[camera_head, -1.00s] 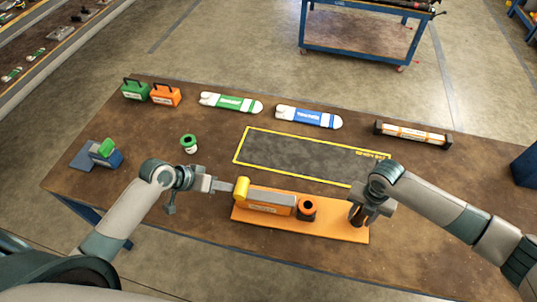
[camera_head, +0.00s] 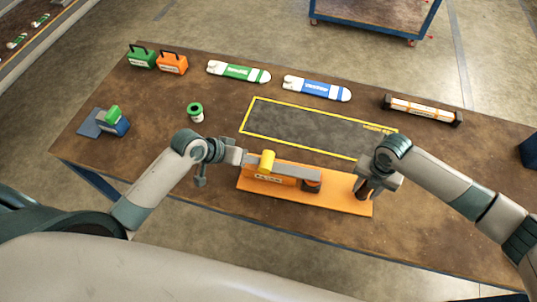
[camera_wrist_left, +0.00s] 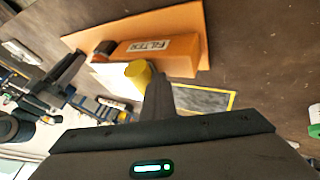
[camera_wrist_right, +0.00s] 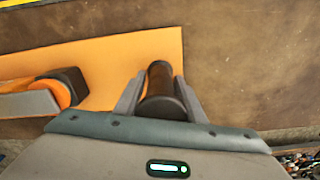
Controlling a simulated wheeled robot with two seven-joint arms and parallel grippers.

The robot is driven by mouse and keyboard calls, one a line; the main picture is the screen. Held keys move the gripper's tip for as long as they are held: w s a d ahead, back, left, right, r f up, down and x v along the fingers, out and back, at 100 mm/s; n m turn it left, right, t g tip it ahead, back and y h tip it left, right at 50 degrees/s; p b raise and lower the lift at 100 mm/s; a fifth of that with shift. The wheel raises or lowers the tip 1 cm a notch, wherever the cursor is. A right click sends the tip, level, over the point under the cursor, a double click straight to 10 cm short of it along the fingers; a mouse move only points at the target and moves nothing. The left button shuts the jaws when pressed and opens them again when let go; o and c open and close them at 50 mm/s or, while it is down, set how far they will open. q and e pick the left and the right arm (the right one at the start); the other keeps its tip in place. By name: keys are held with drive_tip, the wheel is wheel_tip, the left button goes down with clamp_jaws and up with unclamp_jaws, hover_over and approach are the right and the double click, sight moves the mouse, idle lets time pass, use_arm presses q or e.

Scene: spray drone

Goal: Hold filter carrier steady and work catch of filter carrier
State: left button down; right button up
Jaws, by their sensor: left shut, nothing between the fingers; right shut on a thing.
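The filter carrier is an orange base plate (camera_head: 340,205) with an orange block (camera_head: 275,179) labelled as a filter. A yellow knob (camera_head: 267,161) sits at the block's left end, and a grey bar (camera_head: 300,172) runs right from it over a dark round socket (camera_head: 311,186). My left gripper (camera_head: 245,157) is shut and empty beside the knob; the left wrist view shows its fingers (camera_wrist_left: 157,92) close to the yellow knob (camera_wrist_left: 138,78). Contact is unclear. My right gripper (camera_wrist_right: 158,95) is shut on the dark upright post (camera_wrist_right: 160,78) at the plate's right end.
Behind lies a yellow-outlined dark mat (camera_head: 310,125). Green (camera_head: 238,71) and blue (camera_head: 317,89) labelled packs, an orange-labelled bar (camera_head: 422,109), two small cases (camera_head: 158,61), a green-topped spool (camera_head: 196,112) and a blue-green block (camera_head: 115,120) stand around the table. The table's right front is clear.

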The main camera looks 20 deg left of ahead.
use_arm(q)
drive_tip(key=shift+d, duration=0.15)
use_arm(e)
drive_tip(key=shift+a, duration=0.2)
use_arm(q)
drive_tip(key=shift+s+a+f, duration=0.1)
drive_tip(key=shift+a+f, duration=0.05)
drive_tip(key=shift+a, duration=0.35)
drive_tip(key=s+a+r, duration=0.4)
drive_tip(key=a+r, duration=0.3)
drive_tip(key=a, duration=0.1)
drive_tip(key=shift+s, duration=0.2)
use_arm(e)
drive_tip(key=shift+d, duration=0.15)
drive_tip(key=o, duration=1.3)
wheel_tip(320, 180, up, 12)
